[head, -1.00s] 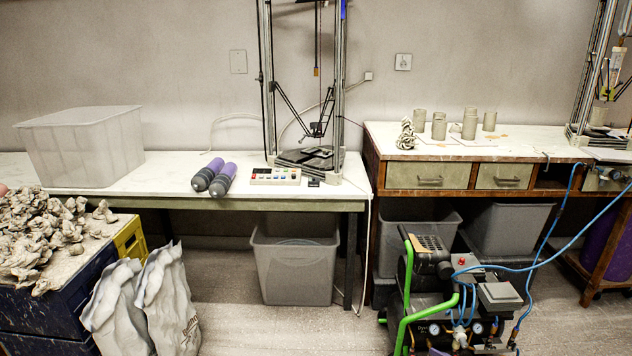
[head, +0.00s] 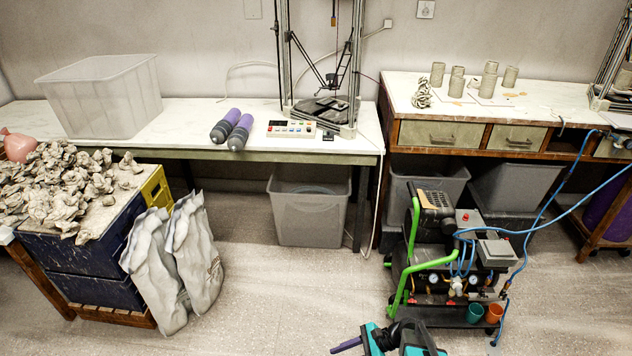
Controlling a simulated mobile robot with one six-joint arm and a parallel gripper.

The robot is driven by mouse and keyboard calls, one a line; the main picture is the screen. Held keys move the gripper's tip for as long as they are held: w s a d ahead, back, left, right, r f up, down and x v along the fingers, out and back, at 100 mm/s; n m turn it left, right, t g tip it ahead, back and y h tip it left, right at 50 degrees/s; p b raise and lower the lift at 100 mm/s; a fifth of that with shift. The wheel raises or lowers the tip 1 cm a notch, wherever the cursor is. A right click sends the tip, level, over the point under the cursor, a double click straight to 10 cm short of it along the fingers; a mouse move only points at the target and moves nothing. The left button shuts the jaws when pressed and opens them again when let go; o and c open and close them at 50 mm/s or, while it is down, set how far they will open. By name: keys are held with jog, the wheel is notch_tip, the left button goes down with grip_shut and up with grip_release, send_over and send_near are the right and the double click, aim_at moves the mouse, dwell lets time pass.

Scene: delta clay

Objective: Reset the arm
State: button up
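A teal and black object (head: 408,340) with a purple stick-like end is cut off by the bottom edge, right of the middle.
A workbench (head: 190,112) holds a translucent bin (head: 105,100), two purple-grey cylinders (head: 232,130), a control box (head: 291,128) and a delta printer (head: 322,105). Clay bags (head: 175,260) stand by a clay-topped crate (head: 80,240). A green-framed compressor (head: 450,250) stands right. Mid floor is clear.

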jog(key=s+a+r+n+g+h+p, duration=0.1)
jog(key=s+n+g+h+p, duration=0.55)
jog(key=s, duration=0.85)
jog(key=s+d+n+t+h+b, duration=0.2)
jog(key=s+d+n+h, duration=0.2)
jog(key=d+n, duration=0.6)
jog(key=shift+s+n, duration=0.25)
jog(key=shift+n, duration=0.1)
jog(key=shift+h, duration=0.25)
jog(key=shift+c, duration=0.6)
jog(key=shift+d, duration=0.1)
jog(key=shift+d, duration=0.1)
